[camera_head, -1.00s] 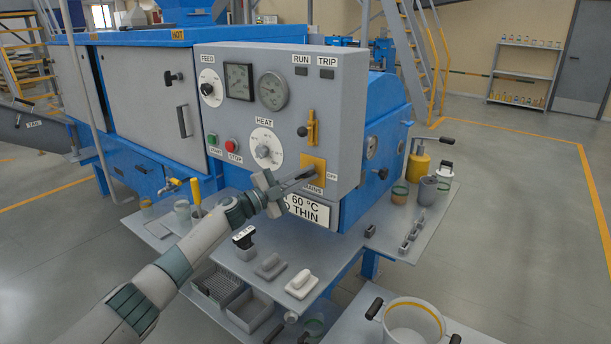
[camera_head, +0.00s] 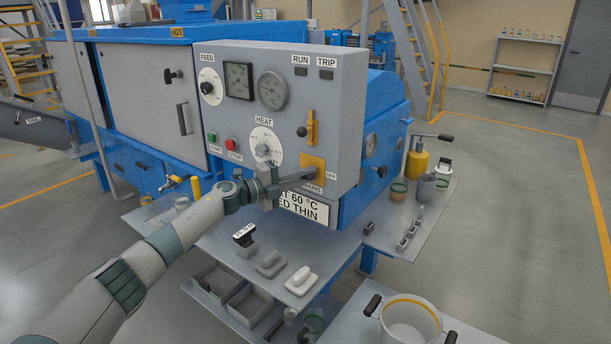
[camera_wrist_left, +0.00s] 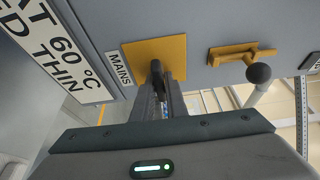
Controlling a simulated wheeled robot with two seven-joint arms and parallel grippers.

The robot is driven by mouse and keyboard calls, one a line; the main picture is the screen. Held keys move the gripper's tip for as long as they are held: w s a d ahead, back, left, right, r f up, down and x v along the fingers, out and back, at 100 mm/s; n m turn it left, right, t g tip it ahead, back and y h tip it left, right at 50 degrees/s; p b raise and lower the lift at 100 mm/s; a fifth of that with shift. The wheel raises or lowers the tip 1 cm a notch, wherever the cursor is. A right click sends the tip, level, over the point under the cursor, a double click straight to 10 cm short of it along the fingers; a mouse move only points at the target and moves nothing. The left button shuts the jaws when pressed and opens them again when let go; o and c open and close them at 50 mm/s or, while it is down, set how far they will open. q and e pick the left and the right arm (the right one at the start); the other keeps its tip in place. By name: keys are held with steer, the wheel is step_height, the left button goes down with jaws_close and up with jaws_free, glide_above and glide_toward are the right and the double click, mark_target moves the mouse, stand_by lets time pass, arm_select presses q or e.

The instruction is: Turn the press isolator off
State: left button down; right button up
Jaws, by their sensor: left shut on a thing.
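The press isolator is a yellow plate (camera_head: 312,166) marked MAINS and OFF, low on the right of the grey control panel. It also shows in the left wrist view (camera_wrist_left: 147,57), with a dark handle (camera_wrist_left: 156,70) at its middle. My left gripper (camera_head: 312,177) reaches in from the left, its fingertips at the plate. In the left wrist view, the gripper (camera_wrist_left: 158,82) is shut on the dark handle. The fingers hide part of the handle and some of the lettering, so its exact angle is hard to tell. My right gripper is not in view.
A heat dial (camera_head: 264,146) and green and red buttons (camera_head: 230,143) are to the left. Below, a grey shelf (camera_head: 300,255) holds several small items. A pot (camera_head: 411,322) stands at front right.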

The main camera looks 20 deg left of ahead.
arm_select(q)
steer(key=shift+f, duration=0.15)
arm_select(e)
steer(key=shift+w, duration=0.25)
